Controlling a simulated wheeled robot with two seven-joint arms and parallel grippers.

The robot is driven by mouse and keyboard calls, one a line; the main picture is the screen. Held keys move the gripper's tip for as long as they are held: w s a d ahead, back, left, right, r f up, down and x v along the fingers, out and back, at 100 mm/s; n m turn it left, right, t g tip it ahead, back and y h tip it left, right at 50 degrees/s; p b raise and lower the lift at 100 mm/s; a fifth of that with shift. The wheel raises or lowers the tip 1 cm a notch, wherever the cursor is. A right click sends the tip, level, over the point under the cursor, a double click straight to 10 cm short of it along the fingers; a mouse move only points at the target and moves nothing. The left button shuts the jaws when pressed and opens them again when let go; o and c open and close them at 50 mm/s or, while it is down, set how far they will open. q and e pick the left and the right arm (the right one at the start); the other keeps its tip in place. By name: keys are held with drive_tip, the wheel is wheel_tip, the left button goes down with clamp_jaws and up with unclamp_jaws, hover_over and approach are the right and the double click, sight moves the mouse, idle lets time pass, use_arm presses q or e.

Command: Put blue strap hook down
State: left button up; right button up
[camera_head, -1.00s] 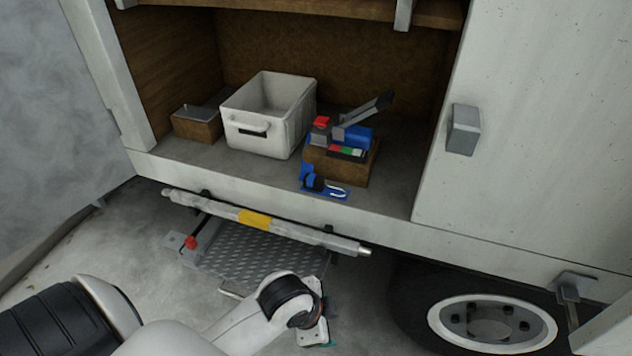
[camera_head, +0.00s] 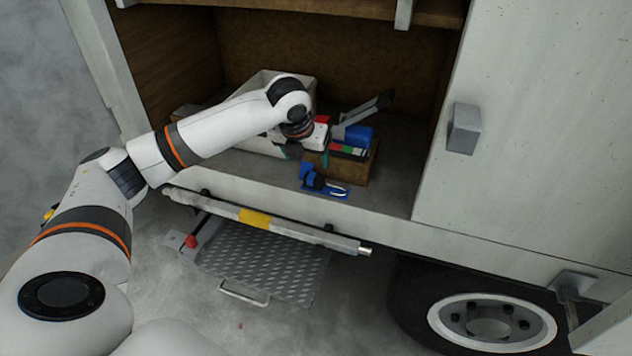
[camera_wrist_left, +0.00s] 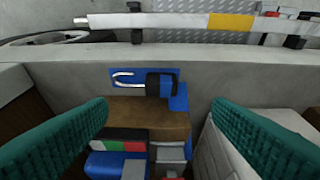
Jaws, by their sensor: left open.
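The blue strap hook (camera_head: 325,186) lies on the truck compartment floor, at the front of a wooden box (camera_head: 345,171). It has a blue strap, a black band and a silver hook. It also shows in the left wrist view (camera_wrist_left: 145,80), beyond the fingertips and clear of them. My left gripper (camera_head: 308,154) is inside the compartment, above and left of the hook in the head view. Its two teal fingers (camera_wrist_left: 160,108) are wide apart with nothing held between them. My right gripper is not in view.
A white bin (camera_head: 270,80) stands left of the box, partly hidden by my left arm. Blue, red and grey items (camera_head: 357,138) sit on the box. The compartment's front lip (camera_head: 380,215) and a bar (camera_head: 290,229) lie before it. Floor right of the box is free.

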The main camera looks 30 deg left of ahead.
sight(314, 177)
use_arm(q)
drive_tip(key=x, duration=0.4)
drive_tip(key=p+x, duration=0.1)
drive_tip(key=x, duration=0.6)
drive_tip(key=shift+w+a+f, duration=0.2)
drive_tip(key=shift+w, duration=0.2)
drive_tip(key=shift+r, duration=0.1)
drive_tip(key=c, duration=1.2)
